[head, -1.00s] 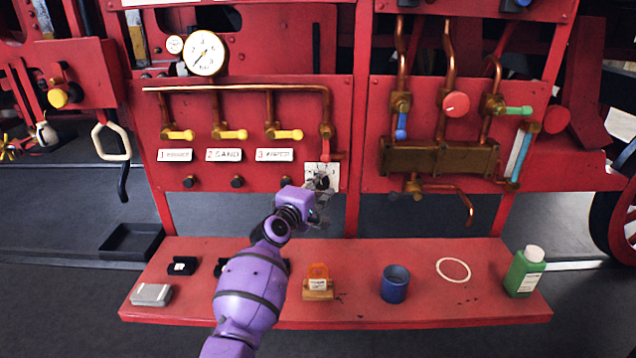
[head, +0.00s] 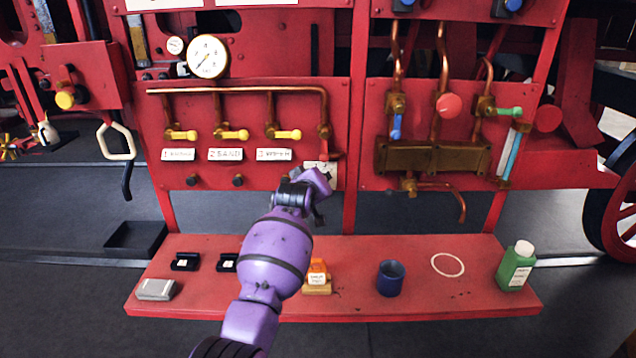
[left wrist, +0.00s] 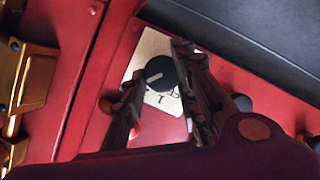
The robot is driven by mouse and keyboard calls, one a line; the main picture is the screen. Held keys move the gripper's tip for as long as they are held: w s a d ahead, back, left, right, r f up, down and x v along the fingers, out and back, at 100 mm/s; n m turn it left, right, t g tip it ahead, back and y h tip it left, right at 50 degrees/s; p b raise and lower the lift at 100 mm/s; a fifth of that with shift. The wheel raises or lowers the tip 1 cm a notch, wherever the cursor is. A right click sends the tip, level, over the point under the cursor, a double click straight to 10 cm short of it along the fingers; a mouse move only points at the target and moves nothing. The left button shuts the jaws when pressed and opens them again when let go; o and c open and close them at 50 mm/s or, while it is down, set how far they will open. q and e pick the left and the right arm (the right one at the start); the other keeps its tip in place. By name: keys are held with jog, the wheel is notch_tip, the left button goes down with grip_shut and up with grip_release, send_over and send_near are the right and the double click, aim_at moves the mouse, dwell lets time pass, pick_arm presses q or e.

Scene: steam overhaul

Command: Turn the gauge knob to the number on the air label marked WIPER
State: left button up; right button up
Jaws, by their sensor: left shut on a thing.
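The gauge knob (left wrist: 161,75) is round and black with a pale pointer line. It sits on a cream dial plate (left wrist: 158,105) with printed digits, only partly readable. In the head view the plate (head: 333,172) is mostly hidden behind my left gripper (head: 319,193). In the left wrist view my left gripper (left wrist: 158,68) has its dark fingers on both sides of the knob and is shut on it. Three white air labels hang below the yellow-handled valves: the first (head: 178,155), SAND (head: 225,155), and a third (head: 273,155) marked 3, apparently WIPER. My right gripper is not in view.
A pressure gauge (head: 208,57) is above the copper pipes. A red shelf (head: 345,308) below carries an orange-topped block (head: 317,277), a blue cup (head: 391,278), a green bottle (head: 516,267) and small black items. A red-handled valve (head: 325,145) stands just above the plate.

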pick_arm(q)
jog(key=m+y, duration=0.1)
jog(key=d+r+m+y, duration=0.1)
jog(key=m, duration=0.1)
jog(key=shift+r, duration=0.1)
jog(key=shift+d, duration=0.1)
dwell(0.7)
jog(key=o, duration=1)
jog(key=shift+d, duration=0.1)
jog(key=shift+f, duration=0.25)
jog(key=shift+a+f, duration=0.15)
jog(key=shift+a, duration=0.1)
